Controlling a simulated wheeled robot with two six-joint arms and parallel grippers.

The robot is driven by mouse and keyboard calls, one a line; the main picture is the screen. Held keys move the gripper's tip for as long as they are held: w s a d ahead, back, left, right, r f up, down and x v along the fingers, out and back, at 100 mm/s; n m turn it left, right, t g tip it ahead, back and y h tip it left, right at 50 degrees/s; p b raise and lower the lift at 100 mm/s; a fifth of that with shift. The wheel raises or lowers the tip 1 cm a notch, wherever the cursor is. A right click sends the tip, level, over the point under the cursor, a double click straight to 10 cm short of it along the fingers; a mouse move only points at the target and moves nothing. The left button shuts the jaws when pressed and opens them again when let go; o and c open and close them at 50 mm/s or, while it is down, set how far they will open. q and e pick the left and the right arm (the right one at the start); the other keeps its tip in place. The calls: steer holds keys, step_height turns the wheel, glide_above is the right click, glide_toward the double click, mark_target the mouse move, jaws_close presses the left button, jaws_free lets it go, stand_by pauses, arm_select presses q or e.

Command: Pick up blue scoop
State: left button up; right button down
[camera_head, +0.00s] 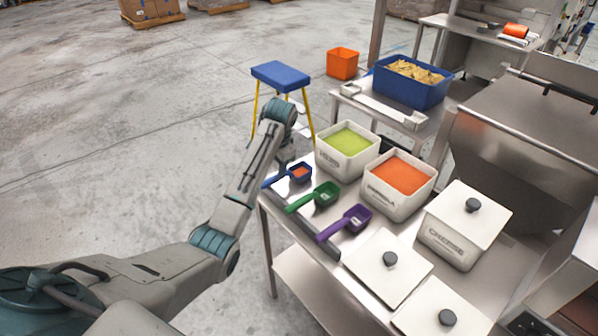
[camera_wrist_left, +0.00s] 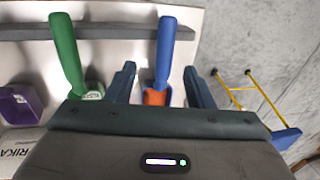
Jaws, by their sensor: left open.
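The blue scoop (camera_head: 302,170) lies on the steel table's near left corner, its handle pointing left and orange material in its bowl. In the left wrist view the blue scoop (camera_wrist_left: 166,48) shows between the two fingers, its bowl partly hidden by the gripper body. My left gripper (camera_wrist_left: 160,75) is open and empty, one finger on each side of the scoop. In the head view my left gripper (camera_head: 286,158) is just above and behind the scoop, partly hidden by my wrist. My right gripper is not in view.
A green scoop (camera_head: 325,194) and a purple scoop (camera_head: 355,218) lie beside it. Open white bins hold green (camera_head: 346,161) and orange (camera_head: 372,191) material. Lidded bin (camera_head: 447,247) and loose lids (camera_head: 362,279) fill the right. A blue-topped stool (camera_head: 281,74) stands behind.

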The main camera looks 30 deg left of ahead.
mark_target(273, 177)
arm_select(q)
steer(key=shift+w+a+f, duration=0.2)
steer(key=shift+w+f, duration=0.35)
steer(key=shift+w, duration=0.2)
steer(key=f, duration=0.2)
steer(key=f+p, duration=0.1)
steer(key=shift+s+a+f, duration=0.25)
steer(key=shift+s+a, duration=0.1)
steer(key=shift+s, duration=0.05)
steer(key=shift+w+f, duration=0.15)
steer(key=shift+f, duration=0.25)
steer(key=f+p, duration=0.1)
steer(key=a+f, duration=0.1)
steer(key=f, duration=0.1)
steer(key=shift+w+f+p, duration=0.1)
steer(key=shift+f+p, duration=0.1)
steer(key=shift+p, duration=0.2)
steer(key=shift+a+f, duration=0.15)
steer(key=shift+f, duration=0.45)
steer(key=shift+w+f, duration=0.1)
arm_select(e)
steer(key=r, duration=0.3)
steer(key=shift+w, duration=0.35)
arm_select(q)
jaws_close()
